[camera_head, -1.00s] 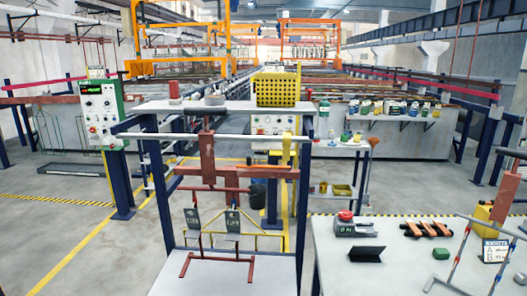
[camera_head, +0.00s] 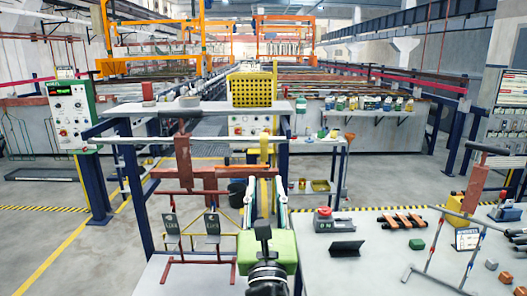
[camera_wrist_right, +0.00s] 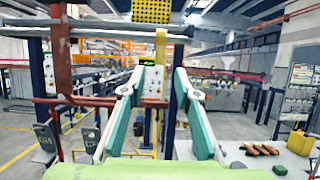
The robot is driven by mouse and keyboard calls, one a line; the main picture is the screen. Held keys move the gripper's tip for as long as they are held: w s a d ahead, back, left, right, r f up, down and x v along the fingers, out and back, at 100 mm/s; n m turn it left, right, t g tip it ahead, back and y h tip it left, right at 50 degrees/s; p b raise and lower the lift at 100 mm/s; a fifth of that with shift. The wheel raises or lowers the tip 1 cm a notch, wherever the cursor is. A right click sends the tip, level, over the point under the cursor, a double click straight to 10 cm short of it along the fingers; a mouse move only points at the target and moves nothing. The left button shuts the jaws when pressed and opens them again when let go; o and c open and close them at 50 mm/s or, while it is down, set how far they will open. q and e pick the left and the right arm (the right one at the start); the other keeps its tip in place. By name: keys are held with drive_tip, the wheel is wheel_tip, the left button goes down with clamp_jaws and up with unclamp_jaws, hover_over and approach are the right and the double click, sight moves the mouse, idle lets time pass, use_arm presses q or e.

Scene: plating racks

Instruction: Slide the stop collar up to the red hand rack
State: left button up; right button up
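The red hand rack (camera_head: 183,158) hangs from the grey horizontal rail (camera_head: 215,139), left of centre. Its hook also shows at the upper left in the right wrist view (camera_wrist_right: 60,42). A yellow piece that looks like the stop collar (camera_head: 264,146) sits on the rail to the right of the rack, with a clear gap between them. It also shows in the right wrist view (camera_wrist_right: 160,46). My right gripper (camera_head: 264,180) is in front of and below the rail, its fingers apart (camera_wrist_right: 165,70) and pointing towards the yellow piece. Contact cannot be told. My left gripper is out of view.
A white bench (camera_head: 370,270) at right holds a red-button box (camera_head: 324,219) and a wire stand (camera_head: 440,245).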

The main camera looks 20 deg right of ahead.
sight(264, 156)
drive_tip(key=p+x, duration=0.2)
drive_tip(key=x, duration=0.8)
drive_tip(key=shift+w+p, duration=0.1)
drive_tip(key=shift+p, duration=0.2)
drive_tip(key=shift+w+d+r, duration=0.1)
drive_tip(key=shift+w+d, duration=0.05)
drive_tip(key=shift+w, duration=0.4)
clamp_jaws()
